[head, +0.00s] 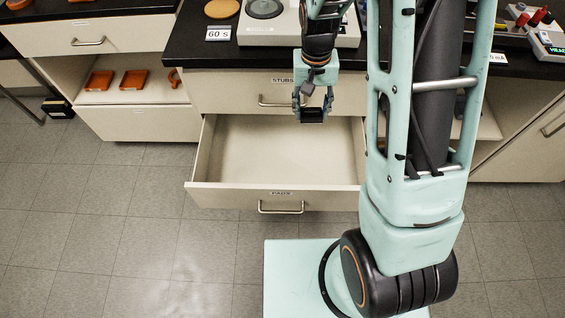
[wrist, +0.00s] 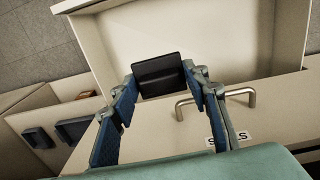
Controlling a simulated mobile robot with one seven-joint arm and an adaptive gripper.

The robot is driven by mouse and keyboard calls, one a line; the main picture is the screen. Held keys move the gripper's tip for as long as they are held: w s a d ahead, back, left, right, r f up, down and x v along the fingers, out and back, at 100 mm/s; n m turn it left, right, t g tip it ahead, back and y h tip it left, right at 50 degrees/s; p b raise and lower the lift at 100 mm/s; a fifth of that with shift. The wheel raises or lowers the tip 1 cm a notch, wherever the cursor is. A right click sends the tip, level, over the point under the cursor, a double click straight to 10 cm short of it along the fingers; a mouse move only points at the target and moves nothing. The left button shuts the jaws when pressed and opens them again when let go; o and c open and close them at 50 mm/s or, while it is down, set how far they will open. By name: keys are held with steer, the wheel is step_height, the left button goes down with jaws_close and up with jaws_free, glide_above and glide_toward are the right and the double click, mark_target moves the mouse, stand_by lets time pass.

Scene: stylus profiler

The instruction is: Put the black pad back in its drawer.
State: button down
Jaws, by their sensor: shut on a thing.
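The black pad (wrist: 160,75) is held between the fingers of my gripper (wrist: 163,82) in the wrist view. In the head view, my gripper (head: 313,106) points down with the dark pad (head: 312,116) at its tips. It hangs over the back right part of the open drawer (head: 270,200), whose front is labelled PADS. The drawer's inside looks empty, apart from what my gripper and arm hide at the right. The pad appears to be above the drawer floor; its exact height is hard to tell.
A closed drawer labelled STUBS (head: 230,92) with a bar handle is just above and behind the open one. The black bench top (head: 195,50) carries a 60 S sign (head: 218,33) and an instrument. Orange trays (head: 133,80) sit on a shelf at left.

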steer(key=b, duration=1.6)
glide_above(282, 173)
step_height(282, 173, down, 23)
step_height(282, 173, down, 9)
steer(key=b, duration=0.3)
steer(key=shift+f+b, duration=0.2)
steer(key=shift+b, duration=0.1)
steer(key=shift+f, duration=0.2)
steer(key=c, duration=1.1)
jaws_free()
steer(key=shift+r, duration=0.15)
step_height(282, 173, up, 12)
steer(key=p, duration=0.3)
steer(key=shift+p, duration=0.4)
